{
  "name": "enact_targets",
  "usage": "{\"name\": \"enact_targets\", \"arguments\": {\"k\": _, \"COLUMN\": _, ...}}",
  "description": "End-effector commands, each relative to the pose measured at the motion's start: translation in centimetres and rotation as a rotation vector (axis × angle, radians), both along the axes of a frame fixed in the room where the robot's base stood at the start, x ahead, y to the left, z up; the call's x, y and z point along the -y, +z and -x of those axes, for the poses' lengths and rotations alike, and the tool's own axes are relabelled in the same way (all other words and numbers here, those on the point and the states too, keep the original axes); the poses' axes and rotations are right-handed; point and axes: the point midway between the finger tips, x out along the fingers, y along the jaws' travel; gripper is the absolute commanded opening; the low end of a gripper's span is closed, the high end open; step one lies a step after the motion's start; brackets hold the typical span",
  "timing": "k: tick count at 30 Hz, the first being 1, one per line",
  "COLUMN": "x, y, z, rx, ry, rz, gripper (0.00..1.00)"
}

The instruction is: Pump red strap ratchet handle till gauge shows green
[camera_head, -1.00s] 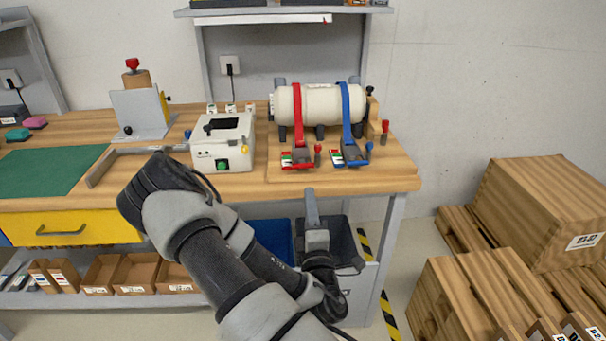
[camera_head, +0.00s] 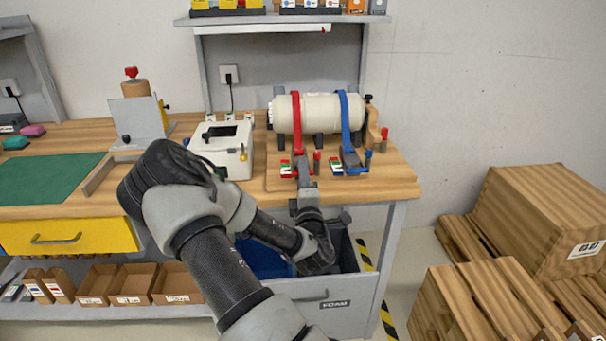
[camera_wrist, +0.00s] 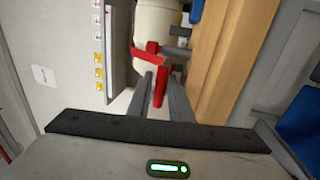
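The red strap (camera_head: 296,122) runs over a cream cylinder (camera_head: 322,113) on the bench, with its ratchet at the front. The red ratchet handle (camera_head: 317,158) stands up beside it and also shows in the wrist view (camera_wrist: 161,86). A small gauge (camera_head: 286,169) with green and red marks lies left of the ratchet, partly hidden by my gripper; its reading is too small to tell. My gripper (camera_head: 303,165) is at the bench's front edge. In the wrist view its fingers (camera_wrist: 160,92) are apart, with the red handle showing between or just beyond their tips; contact cannot be told.
A blue strap (camera_head: 345,122) with a similar ratchet and blue-tipped handle (camera_head: 368,157) sits close to the right. A white box (camera_head: 222,148) stands to the left. Wooden crates (camera_head: 540,218) stand on the right.

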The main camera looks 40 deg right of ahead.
Motion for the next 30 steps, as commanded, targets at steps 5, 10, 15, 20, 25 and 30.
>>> {"name": "enact_targets", "arguments": {"k": 5, "x": 0.0, "y": 0.0, "z": 0.0, "rx": 0.0, "ry": 0.0, "rz": 0.0, "gripper": 0.04}}
{"name": "enact_targets", "arguments": {"k": 10, "x": 0.0, "y": 0.0, "z": 0.1, "rx": 0.0, "ry": 0.0, "rz": 0.0, "gripper": 0.0}}
{"name": "enact_targets", "arguments": {"k": 15, "x": 0.0, "y": 0.2, "z": 0.1, "rx": -0.004, "ry": 0.0, "rz": -0.003, "gripper": 0.0}}
{"name": "enact_targets", "arguments": {"k": 20, "x": 0.0, "y": 1.0, "z": 0.1, "rx": -0.035, "ry": -0.001, "rz": -0.022, "gripper": 0.0}}
{"name": "enact_targets", "arguments": {"k": 25, "x": 0.1, "y": 2.7, "z": 0.0, "rx": -0.108, "ry": -0.002, "rz": -0.067, "gripper": 0.0}}
{"name": "enact_targets", "arguments": {"k": 30, "x": 0.3, "y": 4.9, "z": -0.2, "rx": -0.222, "ry": -0.003, "rz": -0.138, "gripper": 0.0}}
